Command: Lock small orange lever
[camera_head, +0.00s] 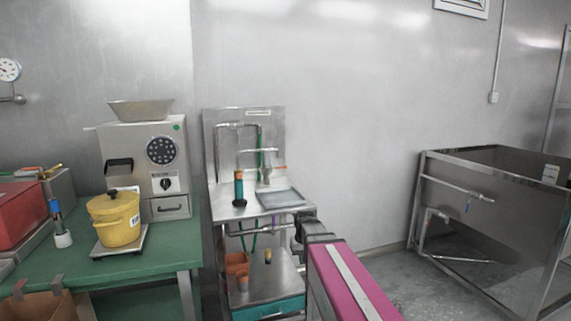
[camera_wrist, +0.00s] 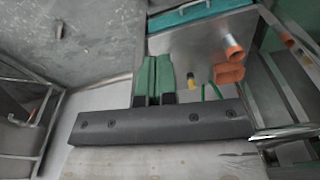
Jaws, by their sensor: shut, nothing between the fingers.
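A small orange-red piece (camera_head: 279,168), which looks like the small orange lever, sticks out to the right from the pipework on the steel stand (camera_head: 222,165). It is too small for me to tell its exact position. I cannot make it out in the wrist view. My gripper (camera_wrist: 154,62) shows two green fingers side by side, shut and empty. In the head view my arm reaches in from the bottom right, and its dark end is by the stand's right front edge, lower than the lever and apart from it. The fingers are hard to see there.
The stand's lower shelf holds orange cups (camera_head: 237,267) and a small yellow-black item (camera_head: 268,257). A teal-orange bottle (camera_head: 239,188) and grey tray (camera_head: 281,198) are on its top. Left, a green table (camera_head: 160,250) bears a grinder (camera_head: 150,165) and yellow pot (camera_head: 114,220). A steel basin (camera_head: 490,180) stands right.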

